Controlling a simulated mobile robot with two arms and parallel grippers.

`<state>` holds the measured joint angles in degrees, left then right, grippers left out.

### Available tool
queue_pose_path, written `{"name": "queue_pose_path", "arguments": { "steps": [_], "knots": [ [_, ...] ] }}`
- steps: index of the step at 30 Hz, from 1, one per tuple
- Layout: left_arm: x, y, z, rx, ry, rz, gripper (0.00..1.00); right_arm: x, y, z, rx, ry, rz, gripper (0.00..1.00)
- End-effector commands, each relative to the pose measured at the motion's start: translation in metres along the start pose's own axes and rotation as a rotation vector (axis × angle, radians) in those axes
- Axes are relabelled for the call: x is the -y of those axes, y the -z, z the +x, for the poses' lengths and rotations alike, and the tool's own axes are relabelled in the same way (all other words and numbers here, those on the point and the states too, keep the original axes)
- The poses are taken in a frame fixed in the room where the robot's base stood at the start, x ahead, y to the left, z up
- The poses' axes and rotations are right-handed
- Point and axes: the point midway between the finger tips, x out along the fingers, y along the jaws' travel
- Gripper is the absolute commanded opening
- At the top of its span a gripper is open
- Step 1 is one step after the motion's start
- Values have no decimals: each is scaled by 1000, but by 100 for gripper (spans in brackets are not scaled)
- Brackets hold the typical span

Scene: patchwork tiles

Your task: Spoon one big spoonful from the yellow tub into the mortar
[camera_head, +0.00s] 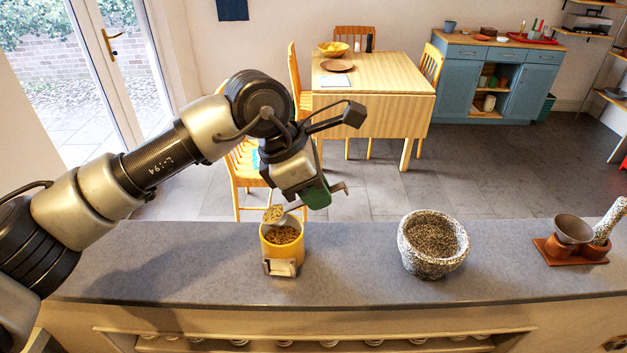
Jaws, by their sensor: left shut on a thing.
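The yellow tub (271,250) stands on the grey counter and holds brownish grains. My left gripper (319,196) is above and a little right of the tub, shut on a spoon with a green handle (316,193). The spoon's bowl (273,214) is heaped with grains and sits just above the tub's rim, near its back edge. The speckled stone mortar (432,262) stands to the right on the counter, with grainy brown matter inside. My right gripper is not in view.
A brown stand (570,251) with a grey funnel-like cup (573,229) and a speckled pestle (610,221) is at the far right. The grey counter (345,265) is clear between tub and mortar. A wooden table (400,80) with chairs stands beyond.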

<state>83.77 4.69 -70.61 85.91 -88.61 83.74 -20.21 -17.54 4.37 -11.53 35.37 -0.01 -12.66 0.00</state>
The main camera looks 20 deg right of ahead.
Motion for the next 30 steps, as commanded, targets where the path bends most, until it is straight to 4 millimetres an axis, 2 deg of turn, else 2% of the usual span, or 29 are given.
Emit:
{"name": "queue_pose_path", "arguments": {
  "steps": [1,22,30],
  "knots": [
    [0,-3,-2,-15,1,1,0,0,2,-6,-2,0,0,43],
    [0,-12,0,-229,-1,0,0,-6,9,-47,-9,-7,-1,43],
    [0,-20,-4,-423,-2,1,0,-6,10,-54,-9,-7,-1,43]
  ]
}}
